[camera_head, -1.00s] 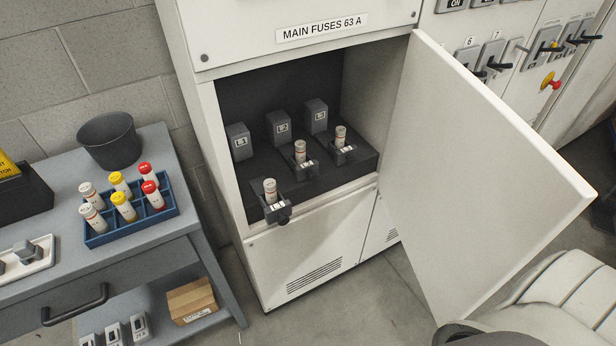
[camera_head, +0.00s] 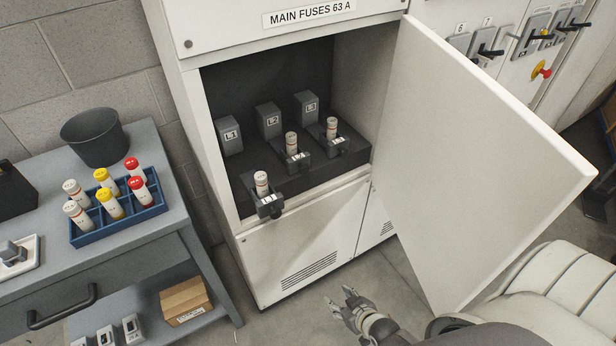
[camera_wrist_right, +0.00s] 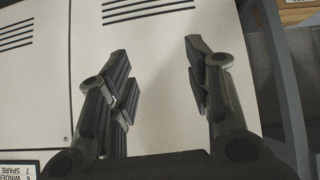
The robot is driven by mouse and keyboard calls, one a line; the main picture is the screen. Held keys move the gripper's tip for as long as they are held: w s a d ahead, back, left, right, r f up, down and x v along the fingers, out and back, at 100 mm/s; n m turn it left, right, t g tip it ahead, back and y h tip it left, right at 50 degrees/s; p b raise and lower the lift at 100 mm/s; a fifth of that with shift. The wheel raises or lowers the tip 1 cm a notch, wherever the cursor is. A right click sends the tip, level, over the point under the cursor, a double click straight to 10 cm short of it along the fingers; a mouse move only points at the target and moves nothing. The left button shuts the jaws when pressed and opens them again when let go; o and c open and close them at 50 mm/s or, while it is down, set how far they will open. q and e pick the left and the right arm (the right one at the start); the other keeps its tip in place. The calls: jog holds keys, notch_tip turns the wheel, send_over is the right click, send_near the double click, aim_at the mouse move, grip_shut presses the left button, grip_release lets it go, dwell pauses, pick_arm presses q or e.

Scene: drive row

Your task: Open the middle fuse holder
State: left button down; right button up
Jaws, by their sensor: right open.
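Inside the open cabinet, three dark fuse holders stand in a row, each with a pale fuse upright in it. The middle fuse holder (camera_head: 298,161) sits back in front of the L2 block (camera_head: 269,121). The left fuse holder (camera_head: 268,206) sticks out much further, over the cabinet's front edge. The right fuse holder (camera_head: 338,146) sits back like the middle one. My right gripper (camera_head: 342,299) is open and empty, low in front of the cabinet, apart from the holders. In the right wrist view its fingers (camera_wrist_right: 155,50) are spread before white vented panels. My left gripper is not in view.
The cabinet door (camera_head: 480,150) stands wide open on the right. A grey bench (camera_head: 140,250) at left carries a blue fuse rack (camera_head: 120,230) with several fuses and a dark bucket (camera_head: 93,138). A cardboard box (camera_head: 185,300) lies on its lower shelf.

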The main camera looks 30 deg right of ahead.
jog(key=w+d+r+t, duration=0.1)
jog(key=w+r+t, duration=0.1)
jog(key=w+r, duration=0.3)
jog(key=w+d+r+t, duration=0.15)
jog(key=w+r, duration=0.25)
jog(key=r, duration=0.4)
jog(key=t+b, duration=0.2)
jog(key=t, duration=0.3)
send_near(305, 171)
jog(key=w, duration=0.8)
jog(key=shift+w+f+p, duration=0.1)
jog(key=shift+w+p, duration=0.15)
jog(key=shift+p, duration=0.1)
jog(key=shift+c, duration=0.4)
grip_shut()
